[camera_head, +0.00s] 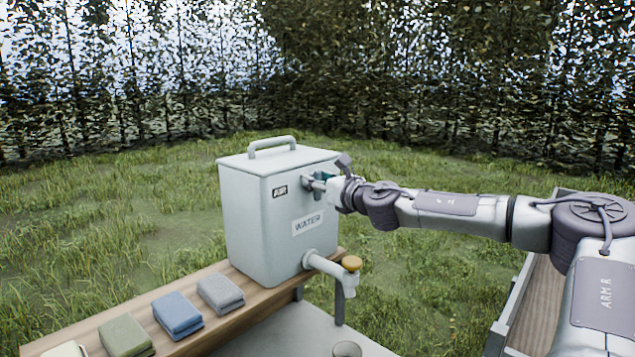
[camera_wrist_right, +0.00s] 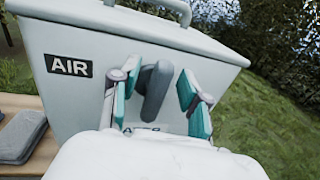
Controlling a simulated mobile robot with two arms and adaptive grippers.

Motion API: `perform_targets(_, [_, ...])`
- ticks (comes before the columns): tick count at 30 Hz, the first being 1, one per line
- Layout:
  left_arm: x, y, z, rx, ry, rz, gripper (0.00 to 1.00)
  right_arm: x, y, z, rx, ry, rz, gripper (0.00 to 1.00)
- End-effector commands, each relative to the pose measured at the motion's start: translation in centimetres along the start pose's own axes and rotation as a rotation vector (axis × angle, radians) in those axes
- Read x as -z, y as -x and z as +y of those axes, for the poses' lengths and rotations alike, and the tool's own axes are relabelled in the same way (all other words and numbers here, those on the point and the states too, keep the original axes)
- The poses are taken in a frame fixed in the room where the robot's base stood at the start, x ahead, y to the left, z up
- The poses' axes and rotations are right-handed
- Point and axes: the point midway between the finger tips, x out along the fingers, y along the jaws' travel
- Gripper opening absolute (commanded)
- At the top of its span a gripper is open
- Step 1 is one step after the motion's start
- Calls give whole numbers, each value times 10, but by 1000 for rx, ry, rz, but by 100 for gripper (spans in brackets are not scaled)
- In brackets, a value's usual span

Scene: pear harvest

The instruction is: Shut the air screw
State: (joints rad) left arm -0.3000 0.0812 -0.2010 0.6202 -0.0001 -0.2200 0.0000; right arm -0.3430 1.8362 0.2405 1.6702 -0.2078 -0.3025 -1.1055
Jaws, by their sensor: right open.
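The white water box (camera_head: 265,225) stands on a wooden plank, with an AIR label (camera_head: 279,191) high on its front. The air screw (camera_head: 307,182) sticks out beside that label, partly hidden by my right gripper (camera_head: 320,187). In the right wrist view, the screw's grey handle (camera_wrist_right: 156,88) stands nearly upright, tilted a little. The right gripper (camera_wrist_right: 152,92) is open there, with one teal-padded finger on each side of the handle and visible gaps between. My left gripper is not in view.
Several folded cloths, including a blue one (camera_head: 178,314), lie left along the plank (camera_head: 150,288). Grass and trees lie behind.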

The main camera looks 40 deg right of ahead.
Motion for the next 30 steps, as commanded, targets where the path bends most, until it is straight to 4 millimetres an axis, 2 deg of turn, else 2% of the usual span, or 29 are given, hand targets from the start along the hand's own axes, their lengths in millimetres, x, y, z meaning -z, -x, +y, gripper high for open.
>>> perform_targets(10, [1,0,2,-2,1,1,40,0,-2,1,-1,0,0,44])
perform_targets(18, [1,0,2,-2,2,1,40,0,-1,1,-1,0,0,0])
perform_targets(30, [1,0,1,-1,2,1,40,0,-2,0,1,-25,4,0])
